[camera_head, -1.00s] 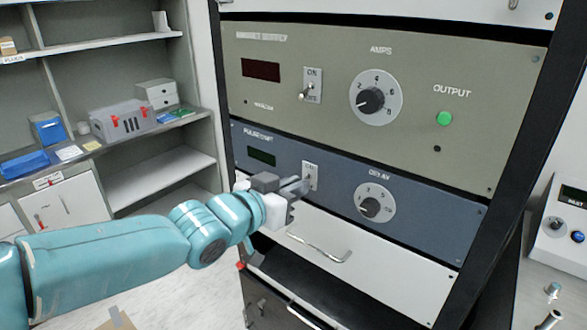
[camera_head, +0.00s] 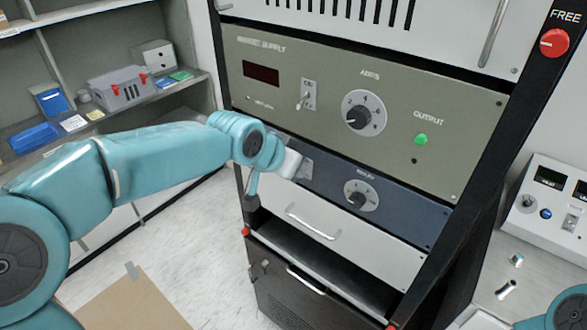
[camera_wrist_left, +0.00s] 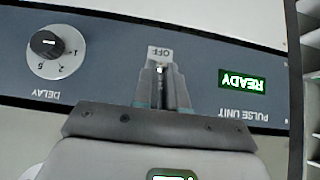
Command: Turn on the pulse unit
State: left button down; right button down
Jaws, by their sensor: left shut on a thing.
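The blue-grey pulse unit (camera_head: 410,212) sits in the rack below the olive supply panel. It also shows upside down in the wrist view (camera_wrist_left: 205,62). Its display (camera_wrist_left: 241,81) is lit green and reads READY. My left gripper (camera_head: 304,167) is at the unit's front, left of the delay dial (camera_head: 361,195). In the wrist view its fingers (camera_wrist_left: 161,82) are shut on the small metal toggle switch (camera_wrist_left: 160,70), beside an OFF label (camera_wrist_left: 160,53). My left arm hides the switch and display in the head view. My right gripper is out of view.
The olive panel (camera_head: 450,110) above has its own toggle (camera_head: 306,97), an amps dial (camera_head: 363,113) and a lit green output light (camera_head: 421,140). Below is a white drawer with a handle (camera_head: 311,223). A white console (camera_head: 545,205) stands at right.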

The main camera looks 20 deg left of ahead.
pick_arm(q)
jog(key=shift+w+r+g, duration=0.1)
jog(key=shift+g, duration=0.2)
dwell(0.4)
jog(key=c, duration=1.2)
grip_release()
jog(key=b+v, duration=0.2)
jog(key=v, duration=1.4)
jog(key=shift+d+r+b, duration=0.2)
jog(key=shift+d+b, duration=0.05)
jog(key=shift+b, duration=0.05)
